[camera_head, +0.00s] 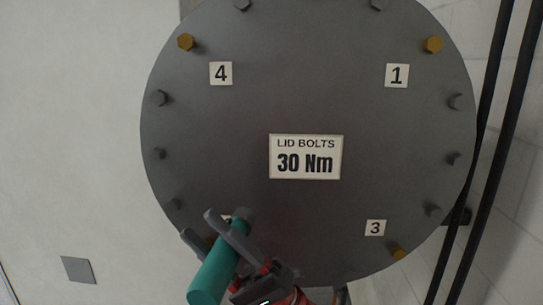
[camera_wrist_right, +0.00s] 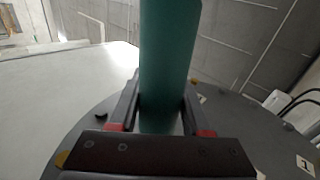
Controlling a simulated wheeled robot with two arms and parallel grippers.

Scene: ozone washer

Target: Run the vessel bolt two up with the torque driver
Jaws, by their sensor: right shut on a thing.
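The teal torque driver (camera_head: 213,276) is held in my right gripper (camera_head: 201,226) at the lower left of the round grey vessel lid (camera_head: 300,90). Its grey end lies over the lower left of the lid. In the right wrist view the teal handle (camera_wrist_right: 168,55) stands between the two dark fingers, which are shut on it. Bolt two and most of its label are hidden behind the driver and fingers, so I cannot tell whether the driver touches the bolt. My left gripper is not in view.
Brass bolts show near label 4 (camera_head: 186,41), label 1 (camera_head: 433,44) and label 3 (camera_head: 398,253). Grey studs ring the lid edge. A "LID BOLTS 30 Nm" plate (camera_head: 305,157) is at the middle. Black pipes (camera_head: 490,130) run at the right.

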